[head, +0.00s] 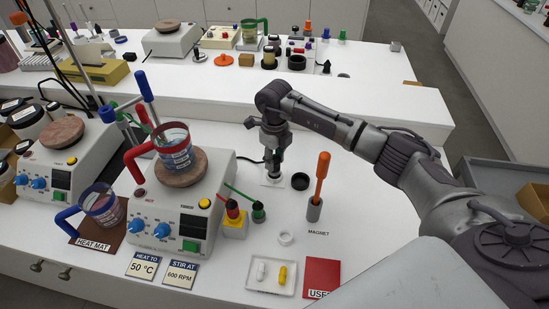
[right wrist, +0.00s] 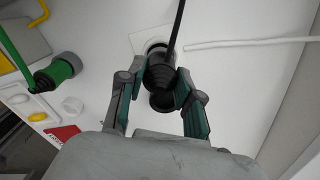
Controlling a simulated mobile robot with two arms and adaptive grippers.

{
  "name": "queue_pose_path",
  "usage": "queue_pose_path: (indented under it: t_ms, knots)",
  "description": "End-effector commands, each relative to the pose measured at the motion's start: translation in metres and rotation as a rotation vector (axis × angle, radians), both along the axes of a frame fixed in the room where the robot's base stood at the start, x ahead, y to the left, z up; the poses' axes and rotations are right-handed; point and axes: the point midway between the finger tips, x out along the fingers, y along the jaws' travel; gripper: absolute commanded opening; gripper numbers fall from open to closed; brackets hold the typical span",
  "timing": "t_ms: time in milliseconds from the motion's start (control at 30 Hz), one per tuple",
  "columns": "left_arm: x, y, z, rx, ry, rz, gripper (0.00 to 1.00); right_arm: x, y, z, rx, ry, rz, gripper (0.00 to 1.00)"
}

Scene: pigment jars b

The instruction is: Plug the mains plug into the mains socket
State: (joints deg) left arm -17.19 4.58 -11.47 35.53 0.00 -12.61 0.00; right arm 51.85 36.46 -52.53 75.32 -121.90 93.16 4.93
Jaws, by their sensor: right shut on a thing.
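My right gripper (head: 273,158) points down and is shut on the black mains plug (right wrist: 160,75). In the right wrist view its two fingers (right wrist: 158,88) press on the plug's ribbed body from both sides. A black cord (right wrist: 177,30) runs up from the plug. A white plate that looks like the mains socket (head: 271,183) lies on the bench directly below the gripper. Its pale round part (right wrist: 155,48) shows partly behind the plug in the right wrist view. The plug's pins are hidden, so I cannot tell whether they touch the socket. My left gripper is not in view.
A black ring-shaped cap (head: 300,181) and a grey holder with an orange-handled rod (head: 320,179) stand close to the right. Red and green connectors (head: 233,211) stand to the front left. A stirrer hotplate (head: 168,205) with a beaker fills the left.

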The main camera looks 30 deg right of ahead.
Motion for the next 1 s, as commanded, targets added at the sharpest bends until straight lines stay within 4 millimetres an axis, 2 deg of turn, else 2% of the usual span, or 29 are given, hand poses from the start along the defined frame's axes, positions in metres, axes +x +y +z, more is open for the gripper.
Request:
queue_pose_path:
  t_ms: [767,800,967,1000]
  knots:
    - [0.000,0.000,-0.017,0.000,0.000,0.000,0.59,0.000,0.000,-0.021,0.000,0.000,0.000,0.00]
    - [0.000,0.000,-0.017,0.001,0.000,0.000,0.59,0.000,0.000,-0.021,0.000,0.000,0.000,0.36]
    - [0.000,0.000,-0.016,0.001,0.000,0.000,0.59,0.000,0.000,-0.020,0.000,0.000,0.000,0.63]
    - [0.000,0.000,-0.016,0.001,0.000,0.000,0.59,0.000,0.000,-0.020,0.000,0.000,0.000,0.64]
